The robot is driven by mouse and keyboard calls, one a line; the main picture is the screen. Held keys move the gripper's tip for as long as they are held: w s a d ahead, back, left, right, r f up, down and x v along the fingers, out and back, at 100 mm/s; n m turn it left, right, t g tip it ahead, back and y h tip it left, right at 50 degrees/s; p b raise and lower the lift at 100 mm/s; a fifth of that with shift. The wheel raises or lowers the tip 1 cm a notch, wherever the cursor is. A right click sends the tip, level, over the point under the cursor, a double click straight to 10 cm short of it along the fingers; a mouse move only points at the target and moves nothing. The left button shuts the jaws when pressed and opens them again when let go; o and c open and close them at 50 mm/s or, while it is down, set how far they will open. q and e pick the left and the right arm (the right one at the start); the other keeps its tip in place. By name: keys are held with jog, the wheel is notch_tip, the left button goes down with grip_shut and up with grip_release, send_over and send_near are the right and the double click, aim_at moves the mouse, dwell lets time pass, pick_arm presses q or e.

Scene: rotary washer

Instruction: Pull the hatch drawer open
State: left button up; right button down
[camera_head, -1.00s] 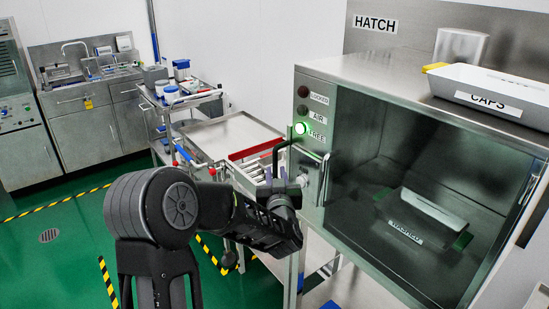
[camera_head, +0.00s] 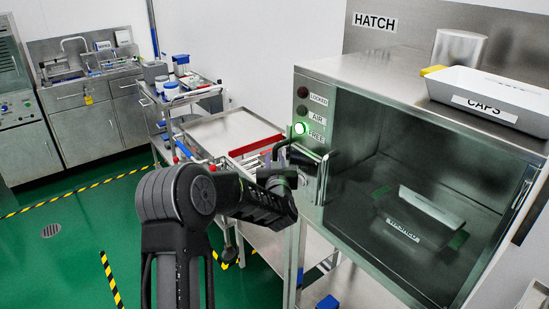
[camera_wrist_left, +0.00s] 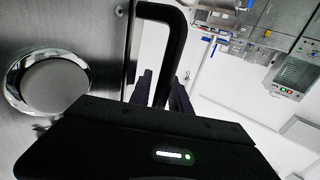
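The steel hatch (camera_head: 425,115) stands at the right in the head view, with a dark see-through front. A black bar handle (camera_head: 281,145) sticks out from its left end, beside the lit green FREE light. My left gripper (camera_head: 280,174) is at this handle in the head view and covers its lower part. In the left wrist view the black handle (camera_wrist_left: 172,45) runs down between my two dark fingers (camera_wrist_left: 164,95). Whether they press on it is not clear. A round steel knob (camera_wrist_left: 52,83) sits on the panel to the left. My right gripper is out of view.
A white CAPS tray (camera_head: 495,88) rests on the hatch. A labelled white tray (camera_head: 432,207) shows behind the hatch front. A silver upright handle (camera_head: 326,177) is close right of my gripper. A cart (camera_head: 225,132) stands behind my arm; green floor is open at left.

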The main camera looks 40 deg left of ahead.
pick_arm(q)
grip_shut()
dwell(1.4)
